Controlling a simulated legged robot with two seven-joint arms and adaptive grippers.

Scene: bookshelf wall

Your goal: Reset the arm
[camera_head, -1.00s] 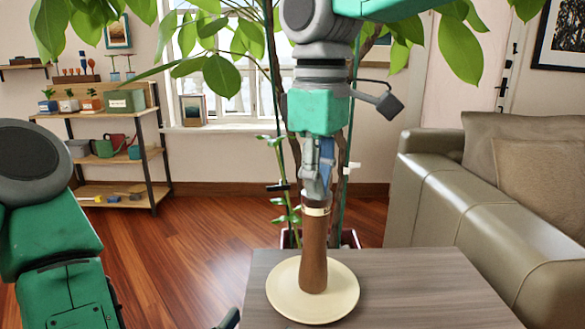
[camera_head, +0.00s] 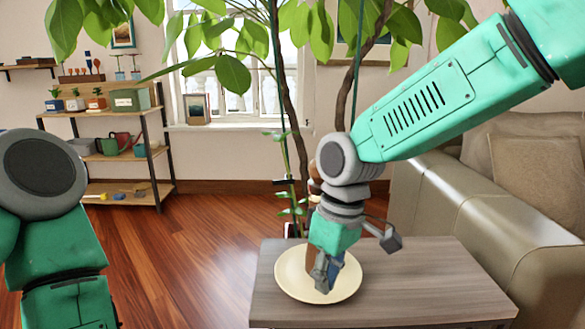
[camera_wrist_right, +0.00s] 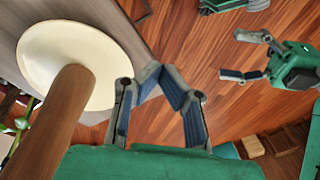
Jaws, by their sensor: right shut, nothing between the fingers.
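My right gripper (camera_head: 323,287) is shut and empty, low in front of a brown wooden bottle-like object (camera_head: 311,258). That object stands upright on a round cream plate (camera_head: 287,288) and is mostly hidden by my right arm in the head view. In the right wrist view its wooden body (camera_wrist_right: 50,125) and the plate (camera_wrist_right: 62,42) are left of my right gripper's fingers (camera_wrist_right: 160,72), apart from them. My left arm is at the left edge of the head view. My left gripper (camera_wrist_right: 240,56) shows in the right wrist view with its fingers apart and empty.
The plate is on a grey wooden table (camera_head: 430,275), whose right side is clear. A leather sofa (camera_head: 420,205) stands at right behind it. A potted plant (camera_head: 290,120) rises behind the table. A shelf unit (camera_head: 120,190) stands at the far left.

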